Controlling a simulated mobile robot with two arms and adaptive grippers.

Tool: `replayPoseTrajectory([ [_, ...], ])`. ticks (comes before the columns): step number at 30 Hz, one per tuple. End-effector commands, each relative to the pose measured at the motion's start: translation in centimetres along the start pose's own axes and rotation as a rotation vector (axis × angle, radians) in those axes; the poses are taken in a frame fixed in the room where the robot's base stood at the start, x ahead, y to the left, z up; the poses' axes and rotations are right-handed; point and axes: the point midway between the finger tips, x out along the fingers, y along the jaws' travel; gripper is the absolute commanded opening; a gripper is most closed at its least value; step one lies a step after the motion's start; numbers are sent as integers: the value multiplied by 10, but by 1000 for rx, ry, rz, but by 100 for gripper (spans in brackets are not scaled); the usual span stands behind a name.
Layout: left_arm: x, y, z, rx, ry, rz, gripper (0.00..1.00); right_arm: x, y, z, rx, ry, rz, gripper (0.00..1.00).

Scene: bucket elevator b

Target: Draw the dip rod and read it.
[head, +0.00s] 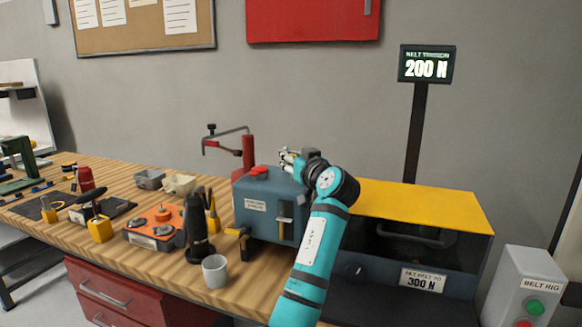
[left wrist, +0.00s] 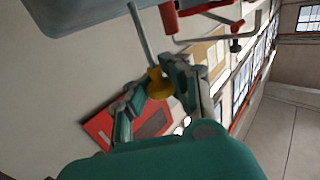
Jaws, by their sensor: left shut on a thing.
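The dip rod shows in the left wrist view as a thin grey rod (left wrist: 141,35) with a yellow knob (left wrist: 158,83). My left gripper (left wrist: 155,90) is shut on the knob. The rod runs from the knob to the edge of a blue-grey housing (left wrist: 85,12); I cannot tell whether its tip is still inside, and I see no readable marks on it. In the head view my left gripper (head: 290,158) is over the right rear of the blue-grey housing (head: 262,222), which has a red cap (head: 260,170). The rod is hidden there. My right gripper is not in view.
A red clamp (head: 247,152) stands behind the housing. A black tool (head: 199,230) and a pale cup (head: 215,270) stand left of it. The yellow-topped belt rig (head: 420,205) is to the right, under a display (head: 427,66) reading 200 N.

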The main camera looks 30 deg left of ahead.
Motion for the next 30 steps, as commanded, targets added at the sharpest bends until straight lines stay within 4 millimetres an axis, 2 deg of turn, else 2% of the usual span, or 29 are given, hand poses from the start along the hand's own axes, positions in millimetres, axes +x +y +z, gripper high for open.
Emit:
replayPoseTrajectory([
  [1, -2, 1, -23, -5, 4, 3, 0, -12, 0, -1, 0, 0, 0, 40],
  [6, -2, 1, -53, -3, 2, 3, 0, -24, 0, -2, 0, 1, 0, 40],
  [9, -3, 1, -60, -3, 3, 3, 0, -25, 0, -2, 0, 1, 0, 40],
  [18, -3, 2, -60, -3, 4, 4, 0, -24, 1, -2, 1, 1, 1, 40],
  [19, -3, 2, -60, -3, 4, 4, 9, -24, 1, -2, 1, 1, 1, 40],
  [27, -2, 1, -60, -2, 4, 3, 44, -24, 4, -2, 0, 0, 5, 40],
  [30, -2, 1, -59, -2, 3, 3, 47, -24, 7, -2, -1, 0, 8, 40],
])
